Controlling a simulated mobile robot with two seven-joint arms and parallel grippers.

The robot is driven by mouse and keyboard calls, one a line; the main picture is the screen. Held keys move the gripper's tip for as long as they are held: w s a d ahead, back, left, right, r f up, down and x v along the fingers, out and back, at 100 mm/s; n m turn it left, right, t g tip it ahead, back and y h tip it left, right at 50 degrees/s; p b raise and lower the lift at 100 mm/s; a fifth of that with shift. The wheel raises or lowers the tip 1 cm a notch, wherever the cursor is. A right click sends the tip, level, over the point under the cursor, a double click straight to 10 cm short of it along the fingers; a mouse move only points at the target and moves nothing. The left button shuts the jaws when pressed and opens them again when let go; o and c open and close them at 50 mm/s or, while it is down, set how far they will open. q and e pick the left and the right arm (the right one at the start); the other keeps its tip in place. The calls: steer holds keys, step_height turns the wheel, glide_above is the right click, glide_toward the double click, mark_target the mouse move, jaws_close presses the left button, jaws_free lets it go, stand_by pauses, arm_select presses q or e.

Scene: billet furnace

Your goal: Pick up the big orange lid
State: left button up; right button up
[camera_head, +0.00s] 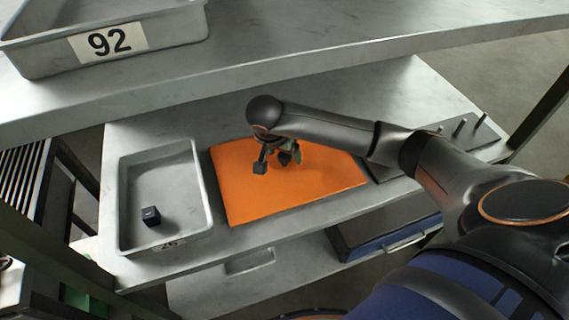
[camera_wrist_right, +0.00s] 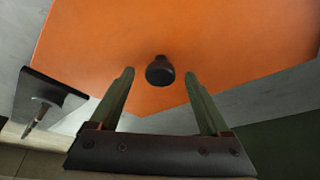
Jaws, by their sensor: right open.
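The big orange lid (camera_head: 245,197) lies flat on the middle grey shelf in the head view. It also fills the upper part of the right wrist view (camera_wrist_right: 215,45). A dark round knob (camera_wrist_right: 160,71) stands up from the lid. My right gripper (camera_head: 275,161) is over the lid and partly hides it. In the right wrist view the two fingers of my right gripper (camera_wrist_right: 158,82) are apart, with the knob showing between and just beyond their tips. Nothing is between the fingers' grip surfaces that I can see held. My left gripper does not show.
A grey tray (camera_head: 135,205) with a small dark cube (camera_head: 151,216) stands left of the lid. A dark plate with upright pegs (camera_head: 482,139) lies to the right. An upper shelf (camera_head: 300,62) carries a bin marked 92 (camera_head: 180,29). A blue box (camera_head: 385,240) is below.

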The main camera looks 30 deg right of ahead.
jaws_close()
stand_by(0.5)
stand_by(0.8)
